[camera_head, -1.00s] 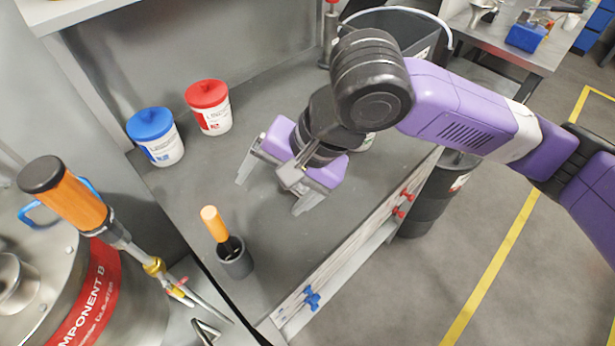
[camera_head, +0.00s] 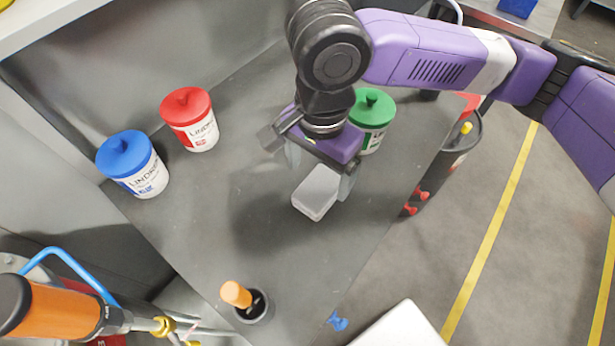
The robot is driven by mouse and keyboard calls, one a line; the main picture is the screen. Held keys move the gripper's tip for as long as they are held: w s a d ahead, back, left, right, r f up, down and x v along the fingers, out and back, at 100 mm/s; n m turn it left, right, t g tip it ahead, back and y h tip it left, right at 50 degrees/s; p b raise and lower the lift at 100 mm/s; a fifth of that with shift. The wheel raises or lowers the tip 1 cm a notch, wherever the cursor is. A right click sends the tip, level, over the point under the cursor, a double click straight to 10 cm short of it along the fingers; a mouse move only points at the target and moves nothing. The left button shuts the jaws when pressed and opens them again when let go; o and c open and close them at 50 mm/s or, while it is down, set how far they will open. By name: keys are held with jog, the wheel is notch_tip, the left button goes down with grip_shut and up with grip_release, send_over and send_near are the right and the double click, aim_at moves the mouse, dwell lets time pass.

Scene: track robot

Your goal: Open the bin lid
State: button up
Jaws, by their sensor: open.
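No bin is clearly identified. Three white canisters with lids stand on the grey bench: one with a blue lid (camera_head: 124,155), one with a red lid (camera_head: 187,107) and one with a green lid (camera_head: 374,105). All three lids sit on their canisters. A dark drum (camera_head: 459,143) with some red and yellow at its top stands beyond the bench's right edge; its top is partly cut off from clear sight. My gripper (camera_head: 318,168) is open, pointing down over the bench. A small light-grey box (camera_head: 316,194) shows just below its fingers; I cannot tell whether they touch it. My wrist partly hides the green-lidded canister.
An orange-handled tool stands in a dark cup (camera_head: 256,311) at the near end of the bench. Another orange-handled tool (camera_head: 55,308) is at the lower left. A white surface (camera_head: 400,328) is at the bottom. The bench (camera_head: 235,215) is clear left of my gripper.

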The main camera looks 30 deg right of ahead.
aim_at(318, 188)
jog(key=shift+w+d+f, duration=0.1)
jog(key=shift+f, duration=3.75)
jog(key=c, duration=1.5)
jog(key=shift+r, duration=0.15)
jog(key=shift+c, duration=0.3)
notch_tip(318, 188, up, 20)
jog(key=p, duration=0.1)
jog(key=shift+p, duration=0.3)
